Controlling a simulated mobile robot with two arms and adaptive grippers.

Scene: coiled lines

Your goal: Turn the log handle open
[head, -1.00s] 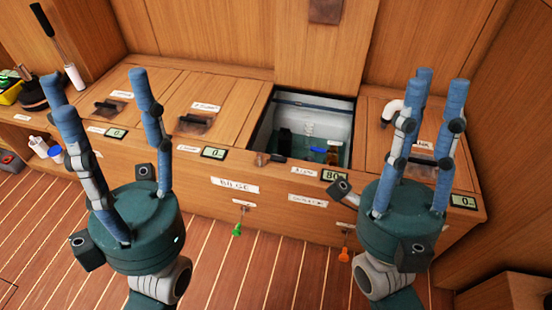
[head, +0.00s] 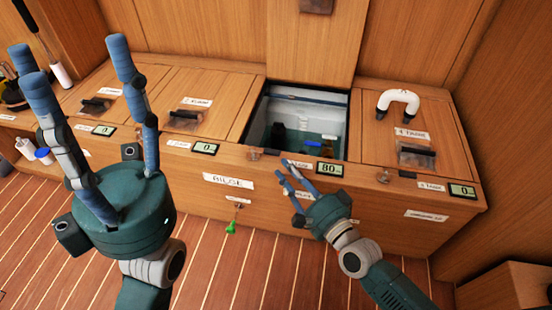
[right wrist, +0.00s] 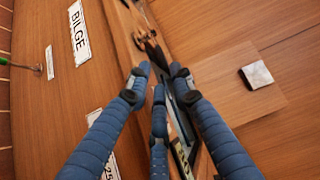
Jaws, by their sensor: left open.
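I cannot read a log label on any handle. On the bench front, a green-ended handle (head: 231,226) hangs under a small label beside the BILGE sign (head: 229,181); it shows partly in the right wrist view (right wrist: 34,68). The orange-ended handle is hidden, with my right arm over that part of the front. My right gripper (head: 283,172) is angled up and left at the bench front, below the open hatch, apart from the green handle. Its fingers look empty; their tips lie fairly close together. My left gripper (head: 72,50) is open and empty at the left, fingers up.
The open hatch (head: 258,112) holds small items and has a small brass fitting (head: 255,153) at its front edge. Display boxes (head: 330,169) line the bench edge. A white curved pipe (head: 398,98) and covered switches (head: 416,154) are on the lids. The floor in front is clear.

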